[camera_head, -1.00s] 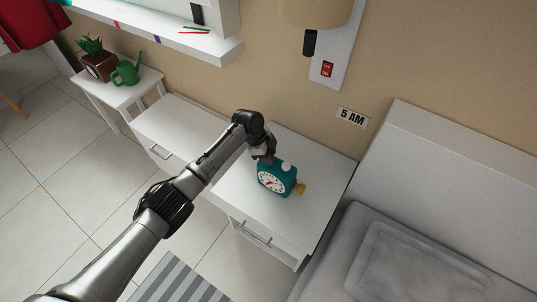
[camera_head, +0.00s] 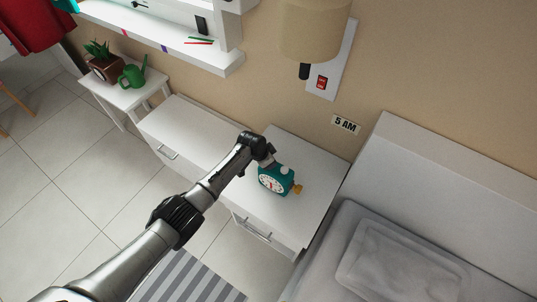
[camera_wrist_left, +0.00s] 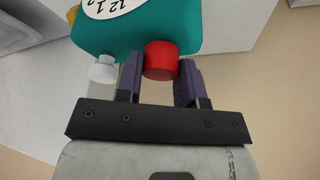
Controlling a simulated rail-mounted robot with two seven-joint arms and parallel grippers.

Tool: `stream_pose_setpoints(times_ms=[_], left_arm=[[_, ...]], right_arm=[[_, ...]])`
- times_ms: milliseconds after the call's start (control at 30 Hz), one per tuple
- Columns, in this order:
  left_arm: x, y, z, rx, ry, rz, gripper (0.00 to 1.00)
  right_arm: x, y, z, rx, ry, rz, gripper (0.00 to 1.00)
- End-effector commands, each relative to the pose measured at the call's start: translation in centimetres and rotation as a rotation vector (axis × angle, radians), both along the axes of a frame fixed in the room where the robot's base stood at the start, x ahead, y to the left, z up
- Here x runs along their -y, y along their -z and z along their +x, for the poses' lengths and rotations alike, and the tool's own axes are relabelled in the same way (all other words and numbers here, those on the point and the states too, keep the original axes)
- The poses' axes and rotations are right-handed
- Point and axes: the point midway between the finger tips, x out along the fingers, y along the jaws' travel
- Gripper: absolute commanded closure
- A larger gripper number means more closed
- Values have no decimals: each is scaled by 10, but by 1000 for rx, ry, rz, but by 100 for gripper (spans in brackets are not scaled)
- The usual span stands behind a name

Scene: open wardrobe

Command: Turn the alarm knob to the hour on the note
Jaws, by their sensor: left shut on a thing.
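A teal alarm clock (camera_head: 275,181) stands on the white nightstand, its white dial facing the front left. It has a white part (camera_head: 284,170) on top and a gold knob (camera_head: 298,189) at its right side. The left wrist view shows a red knob (camera_wrist_left: 161,58) on the clock, with a white knob (camera_wrist_left: 102,71) to its left. My left gripper (camera_wrist_left: 160,77) is shut on the red knob; in the head view it (camera_head: 266,157) is at the clock's left side and hides that knob. The note (camera_head: 346,125) on the wall reads "5 AM". My right gripper is not in view.
The nightstand top (camera_head: 310,165) is otherwise clear. A bed (camera_head: 400,250) stands to its right. A lamp (camera_head: 310,30) and a red switch (camera_head: 322,83) are on the wall above. A potted plant (camera_head: 103,66) and a green watering can (camera_head: 132,76) stand at the back left.

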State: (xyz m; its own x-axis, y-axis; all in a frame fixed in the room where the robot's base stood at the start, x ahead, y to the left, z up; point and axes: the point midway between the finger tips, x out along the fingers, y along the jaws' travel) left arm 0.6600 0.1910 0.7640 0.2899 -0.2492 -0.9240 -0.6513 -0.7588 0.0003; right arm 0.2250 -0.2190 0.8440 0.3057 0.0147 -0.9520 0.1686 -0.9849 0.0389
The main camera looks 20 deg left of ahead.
Motion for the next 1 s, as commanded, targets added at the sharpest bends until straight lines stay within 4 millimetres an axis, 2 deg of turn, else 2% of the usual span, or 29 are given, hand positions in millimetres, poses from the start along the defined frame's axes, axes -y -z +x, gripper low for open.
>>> stream_pose_setpoints(times_ms=[33,100,400,700,1000], left_arm=[[1,-5,-1,-1,-40,-1,88],[1,-5,-1,-1,-99,-1,88],[2,-3,0,0,-303,-1,88],[2,-1,0,0,-412,-2,88],[2,0,0,2,-438,-1,88]], right_arm=[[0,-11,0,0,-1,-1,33],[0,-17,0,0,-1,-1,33],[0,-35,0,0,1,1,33],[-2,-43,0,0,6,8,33],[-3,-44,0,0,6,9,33]])
